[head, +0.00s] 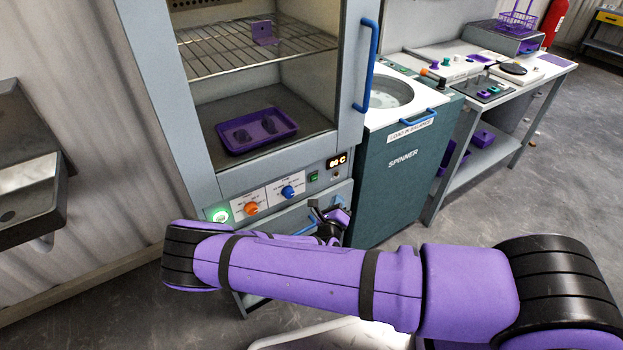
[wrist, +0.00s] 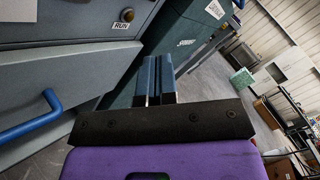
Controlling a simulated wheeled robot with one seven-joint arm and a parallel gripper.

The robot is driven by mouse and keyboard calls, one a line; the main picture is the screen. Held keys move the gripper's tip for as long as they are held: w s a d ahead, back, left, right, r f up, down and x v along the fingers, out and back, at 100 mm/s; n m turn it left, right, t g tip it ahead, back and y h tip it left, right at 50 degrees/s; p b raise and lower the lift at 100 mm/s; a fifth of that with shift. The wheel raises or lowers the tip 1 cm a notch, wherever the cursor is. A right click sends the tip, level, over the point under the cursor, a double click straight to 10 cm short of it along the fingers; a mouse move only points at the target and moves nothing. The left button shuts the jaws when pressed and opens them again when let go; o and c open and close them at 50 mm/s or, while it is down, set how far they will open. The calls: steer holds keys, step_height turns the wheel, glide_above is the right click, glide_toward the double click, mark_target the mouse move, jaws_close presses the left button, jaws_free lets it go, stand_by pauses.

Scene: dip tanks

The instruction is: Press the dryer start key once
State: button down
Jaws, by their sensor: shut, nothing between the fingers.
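The dryer (head: 180,100) is a tall grey cabinet with its front open, at the left centre of the head view. Its lower panel carries a lit pale-green round button (head: 219,215), an orange knob (head: 251,208), a blue knob (head: 288,192) and a small green switch (head: 313,176). The labels are too small to read, so I cannot tell which is the start key. A small round lamp (wrist: 127,15) above a RUN label shows in the wrist view. My gripper (head: 338,207) is in front of the panel's lower right; its fingers (wrist: 158,78) are together and empty.
A blue drawer handle (wrist: 32,118) sticks out below the panel. The teal spinner (head: 400,175) stands right beside the dryer. A purple tray (head: 282,113) lies inside the dryer under a wire shelf (head: 225,60). A bench (head: 550,72) stands behind, right. Floor at right is clear.

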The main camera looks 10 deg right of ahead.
mark_target(314, 178)
steer(key=shift+w+a+f+n+y, duration=0.1)
steer(key=shift+a+f+n+y, duration=0.15)
steer(key=shift+f+n, duration=0.2)
steer(key=w+a, duration=0.2)
steer(key=w, duration=0.6)
steer(key=shift+w+a, duration=0.15)
steer(key=shift+a, duration=0.15)
steer(key=shift+w, duration=0.15)
stand_by(2.0)
steer(key=shift+w+a, duration=0.1)
steer(key=shift+w, duration=0.15)
steer(key=shift+w+a+r, duration=0.1)
steer(key=shift+w+a, duration=0.05)
steer(key=shift+w, duration=0.25)
stand_by(0.9)
steer(key=shift+s, duration=0.1)
steer(key=shift+s+d, duration=0.25)
steer(key=shift+s, duration=0.45)
